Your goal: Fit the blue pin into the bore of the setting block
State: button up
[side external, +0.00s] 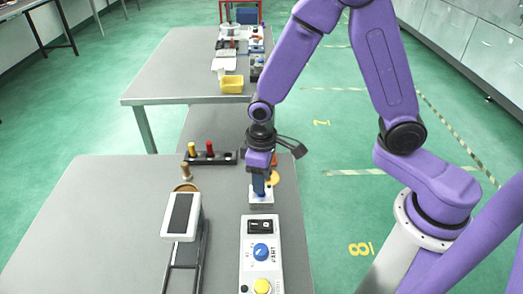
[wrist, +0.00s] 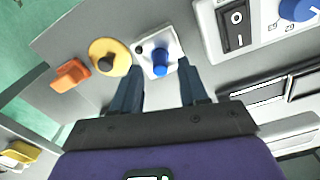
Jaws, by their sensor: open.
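The setting block (wrist: 148,42) is a small white block on the grey table, and it also shows below my gripper in the side view (side external: 262,204). The blue pin (wrist: 160,62) stands at the block, its top towards the wrist camera. Its lower end is hard to see, so I cannot tell how deep it sits in the bore. My gripper (wrist: 160,80) is open, with its two dark blue fingers apart on either side of the pin, and I see no clear contact. In the side view my gripper (side external: 260,190) points down just above the block and hides most of the pin.
A control box (side external: 260,238) with a black switch and blue knob stands close to the block. A yellow round piece (wrist: 109,57) and an orange piece (wrist: 71,75) are on its other side. A dark rack (side external: 222,158) holds yellow and red pins. The table's left is clear.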

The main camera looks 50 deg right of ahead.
notch_tip(320, 180, up, 10)
jog(key=s+d+r+n, duration=0.1)
jog(key=s+d+n, duration=0.2)
jog(key=s, duration=0.7)
jog(key=s+d+r+n, duration=0.1)
jog(key=s+d+n, duration=0.2)
jog(key=s, duration=0.6)
jog(key=d, duration=0.2)
jog(key=shift+s+d+r+n, duration=0.3)
jog(key=shift+s+d+r, duration=0.05)
jog(key=shift+d+r, duration=0.05)
jog(key=o, duration=1.1)
jog(key=w+a+r+m, duration=0.1)
jog(key=w+a+r, duration=0.1)
jog(key=w+a, duration=0.7)
jog(key=w+a+r+m, duration=0.1)
jog(key=w+a, duration=0.5)
jog(key=w, duration=0.8)
jog(key=w+a+r+m, duration=0.2)
jog(key=w+a, duration=0.5)
jog(key=w, duration=0.4)
notch_tip(320, 180, down, 10)
jog(key=shift+f, duration=0.1)
